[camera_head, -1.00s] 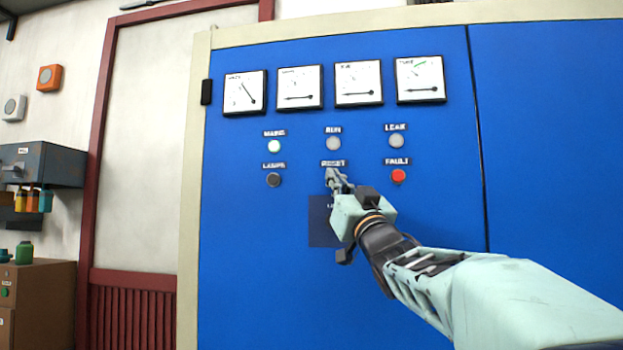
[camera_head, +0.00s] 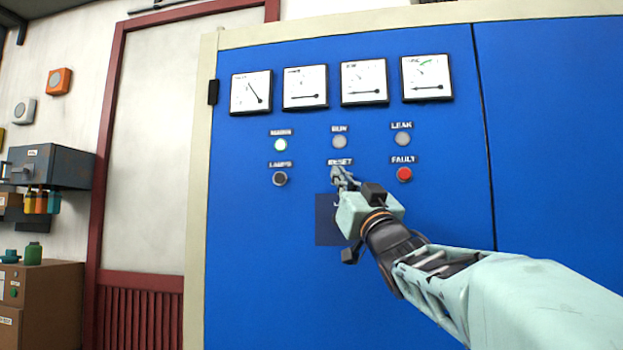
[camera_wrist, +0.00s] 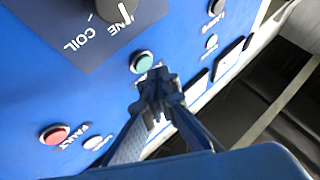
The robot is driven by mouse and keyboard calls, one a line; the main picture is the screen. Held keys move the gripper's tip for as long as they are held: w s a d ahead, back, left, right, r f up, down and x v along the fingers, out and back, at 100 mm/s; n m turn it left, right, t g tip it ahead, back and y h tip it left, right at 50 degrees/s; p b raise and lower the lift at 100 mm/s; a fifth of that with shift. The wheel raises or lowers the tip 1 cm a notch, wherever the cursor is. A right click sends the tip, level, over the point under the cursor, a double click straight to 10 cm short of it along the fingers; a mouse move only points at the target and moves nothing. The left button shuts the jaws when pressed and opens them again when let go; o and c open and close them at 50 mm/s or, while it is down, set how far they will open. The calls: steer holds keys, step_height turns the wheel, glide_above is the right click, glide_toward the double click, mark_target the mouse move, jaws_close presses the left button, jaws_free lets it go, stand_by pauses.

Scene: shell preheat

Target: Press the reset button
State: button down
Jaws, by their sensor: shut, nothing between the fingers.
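The RESET label (camera_head: 340,161) is on the blue cabinet, below the RUN lamp. In the head view my gripper (camera_head: 338,174) is directly below this label and hides the button there. In the wrist view a green button (camera_wrist: 142,62), which appears to be the reset button, shows just beyond the fingertips of my gripper (camera_wrist: 157,82). The fingers are shut with nothing between them. I cannot tell whether the fingertips touch the button.
The red FAULT button (camera_head: 404,174) is to the right and the dark LAMPS button (camera_head: 280,179) to the left. Above are the RUN lamp (camera_head: 339,142), lit MAINS lamp (camera_head: 280,145), LEAK lamp (camera_head: 403,139) and several gauges. A LINE COIL knob (camera_wrist: 115,10) is near the green button.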

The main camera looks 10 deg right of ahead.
steer(key=s+b, duration=0.1)
steer(key=s+a, duration=0.1)
steer(key=s, duration=0.1)
steer(key=s+b, duration=0.1)
steer(key=shift+s+a+b, duration=0.25)
steer(key=shift+s+b, duration=0.05)
steer(key=shift+s, duration=0.1)
steer(key=shift+w, duration=0.1)
stand_by(0.4)
